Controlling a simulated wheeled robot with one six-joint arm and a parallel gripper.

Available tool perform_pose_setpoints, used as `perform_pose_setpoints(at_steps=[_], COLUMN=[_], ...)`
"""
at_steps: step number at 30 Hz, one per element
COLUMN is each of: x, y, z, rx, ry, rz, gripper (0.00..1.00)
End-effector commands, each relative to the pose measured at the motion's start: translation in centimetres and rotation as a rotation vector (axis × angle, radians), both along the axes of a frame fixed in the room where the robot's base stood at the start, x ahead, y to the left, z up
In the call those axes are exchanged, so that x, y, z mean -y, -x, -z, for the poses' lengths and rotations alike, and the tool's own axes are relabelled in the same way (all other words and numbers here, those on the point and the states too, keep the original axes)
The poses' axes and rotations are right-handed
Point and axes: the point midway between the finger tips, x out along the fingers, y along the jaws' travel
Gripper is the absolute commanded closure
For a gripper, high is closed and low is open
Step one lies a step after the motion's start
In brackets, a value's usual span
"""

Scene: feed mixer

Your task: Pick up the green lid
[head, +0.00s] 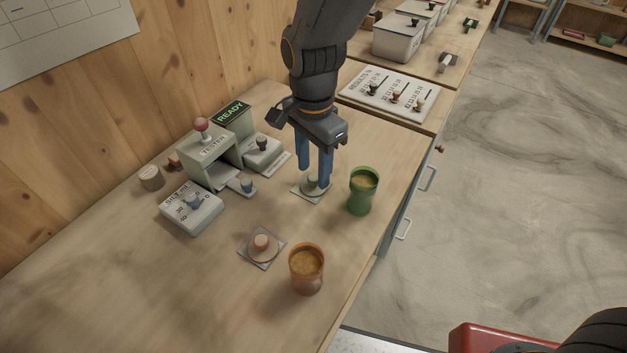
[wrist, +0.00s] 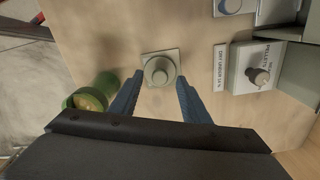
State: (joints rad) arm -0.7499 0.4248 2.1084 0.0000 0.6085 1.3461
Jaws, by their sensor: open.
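The green lid (head: 313,184), pale grey-green with a round knob, lies on a square pad (head: 299,191) on the bench. In the wrist view the lid (wrist: 159,71) sits just beyond and between my fingertips, its knob facing the camera. My gripper (head: 315,176) is open, pointing down over the lid, with one blue finger on each side. The fingers partly hide the lid in the head view. In the wrist view my gripper (wrist: 158,82) has a clear gap and holds nothing.
A green cup (head: 361,198) with tan contents stands close right of the lid. An orange cup (head: 306,273) and an orange lid (head: 262,246) on a pad are nearer. A tester (head: 209,158) stands left. The bench's front left is clear.

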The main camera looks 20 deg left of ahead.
Motion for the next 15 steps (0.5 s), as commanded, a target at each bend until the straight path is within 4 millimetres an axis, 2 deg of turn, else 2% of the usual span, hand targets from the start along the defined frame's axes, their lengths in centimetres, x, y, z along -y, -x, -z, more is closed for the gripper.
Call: perform_pose_setpoints(at_steps=[3,11,12,15], x=[0.04,0.00,0.00,-0.01], y=[0.08,0.06,0.06,0.07], z=[1.07,1.38,1.38,1.38], rx=[-0.001,0.000,0.000,0.000], ry=[0.002,0.000,0.000,0.000], rz=[0.000,-0.001,-0.001,-0.001], gripper=[0.57,0.57,0.59,0.76])
